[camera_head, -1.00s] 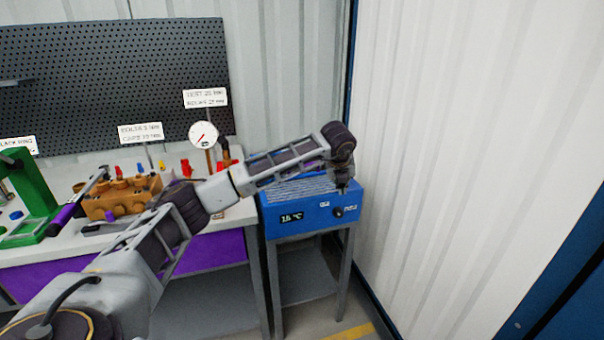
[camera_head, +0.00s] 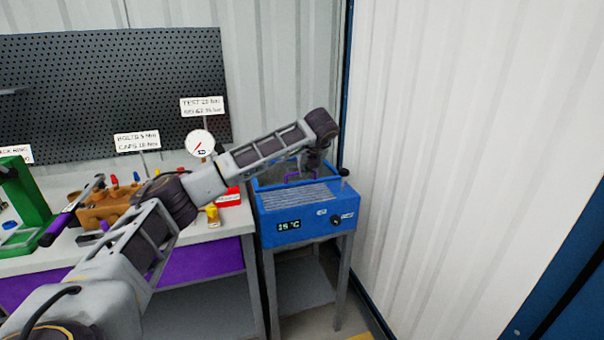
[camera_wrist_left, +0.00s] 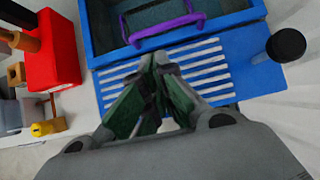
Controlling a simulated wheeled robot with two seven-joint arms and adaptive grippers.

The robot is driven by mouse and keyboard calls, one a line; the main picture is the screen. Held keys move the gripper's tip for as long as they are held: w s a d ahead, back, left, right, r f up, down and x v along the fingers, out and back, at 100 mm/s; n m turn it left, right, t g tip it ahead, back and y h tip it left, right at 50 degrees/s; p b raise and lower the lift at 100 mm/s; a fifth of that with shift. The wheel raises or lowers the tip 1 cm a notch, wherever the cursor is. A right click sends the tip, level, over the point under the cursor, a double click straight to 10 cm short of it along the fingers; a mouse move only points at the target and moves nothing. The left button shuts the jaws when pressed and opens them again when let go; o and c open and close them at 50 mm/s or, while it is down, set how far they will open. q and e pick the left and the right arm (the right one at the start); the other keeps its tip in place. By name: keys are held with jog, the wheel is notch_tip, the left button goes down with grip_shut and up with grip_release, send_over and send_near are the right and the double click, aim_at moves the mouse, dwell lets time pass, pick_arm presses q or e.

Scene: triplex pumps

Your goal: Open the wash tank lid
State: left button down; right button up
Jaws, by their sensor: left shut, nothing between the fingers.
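The wash tank (camera_head: 292,230) is a blue box on a grey stand, with a 15 °C display and a black dial on its front. A slatted panel (camera_head: 298,196) covers the front part of its top. Behind it is an open basin (camera_wrist_left: 110,32), with a purple handle (camera_head: 300,176) across it; the handle also shows in the left wrist view (camera_wrist_left: 166,30). My left gripper (camera_head: 315,168) is above the tank, shut and empty. In the left wrist view its closed fingertips (camera_wrist_left: 160,62) are over the slats, near the handle; contact cannot be told. My right gripper is out of view.
A black knob on a stalk (camera_head: 343,172) rises at the tank's right rear. A workbench (camera_head: 225,222) stands close on the left, with a red block (camera_head: 229,197) and a yellow piece (camera_head: 212,214). A white corrugated wall (camera_head: 450,150) bounds the right.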

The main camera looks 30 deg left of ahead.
pick_arm(q)
send_over(297, 185)
jog(key=s+d, duration=0.3)
jog(key=f, duration=0.6)
jog(key=shift+w+a+f+b, duration=0.1)
jog(key=shift+w+f+b, duration=0.1)
jog(key=shift+b, duration=0.15)
jog(key=shift+w+a+f, duration=0.25)
jog(key=shift+a+f, duration=0.05)
jog(key=shift+f, duration=0.15)
jog(key=shift+a+f, duration=0.1)
jog(key=shift+f, duration=0.1)
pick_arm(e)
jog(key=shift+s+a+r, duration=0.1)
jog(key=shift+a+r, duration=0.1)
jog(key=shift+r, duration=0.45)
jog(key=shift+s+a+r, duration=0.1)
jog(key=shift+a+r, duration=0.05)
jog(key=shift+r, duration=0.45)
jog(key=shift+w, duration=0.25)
